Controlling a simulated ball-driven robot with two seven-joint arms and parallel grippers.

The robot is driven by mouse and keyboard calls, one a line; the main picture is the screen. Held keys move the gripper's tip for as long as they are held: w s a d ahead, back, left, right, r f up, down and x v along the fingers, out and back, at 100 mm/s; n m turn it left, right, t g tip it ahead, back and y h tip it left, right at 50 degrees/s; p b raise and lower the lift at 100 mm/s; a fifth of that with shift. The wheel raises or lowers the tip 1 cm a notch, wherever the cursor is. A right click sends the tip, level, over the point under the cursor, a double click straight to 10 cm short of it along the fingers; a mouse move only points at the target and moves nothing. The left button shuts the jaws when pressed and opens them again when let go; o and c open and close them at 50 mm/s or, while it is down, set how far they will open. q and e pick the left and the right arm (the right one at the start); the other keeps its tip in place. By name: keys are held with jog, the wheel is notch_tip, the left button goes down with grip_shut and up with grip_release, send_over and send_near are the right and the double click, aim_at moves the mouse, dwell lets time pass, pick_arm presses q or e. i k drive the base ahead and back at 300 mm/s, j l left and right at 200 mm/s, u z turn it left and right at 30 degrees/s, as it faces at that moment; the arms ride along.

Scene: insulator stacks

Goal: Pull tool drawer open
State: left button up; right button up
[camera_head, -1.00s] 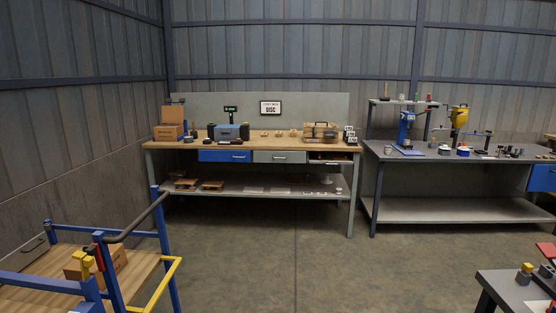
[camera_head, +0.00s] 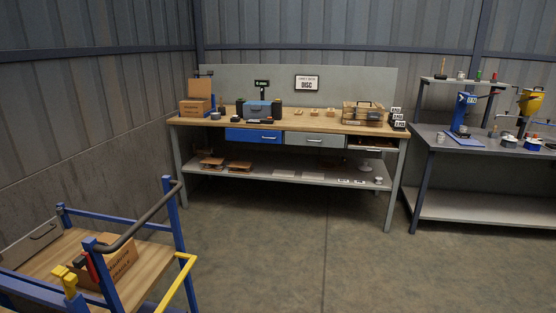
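The workbench (camera_head: 215,125) with a wooden top stands against the far wall. Under its top sit a blue drawer (camera_head: 253,136) at the left and a grey drawer (camera_head: 313,139) in the middle, both apparently closed. A third bay (camera_head: 370,144) at the right looks open-fronted or pulled out; I cannot tell which. The pictures do not show which drawer is the tool drawer. Neither of my grippers is in view.
A blue-framed cart (camera_head: 175,225) with a cardboard box (camera_head: 118,258) stands at the near left. A grey bench (camera_head: 470,206) with a blue press (camera_head: 463,112) stands at the right. The concrete floor (camera_head: 290,250) before the workbench is clear.

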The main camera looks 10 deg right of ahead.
aim_at(297, 138)
jog(key=i+z, duration=0.35)
jog(key=i, duration=1.9)
jog(key=l, duration=0.1)
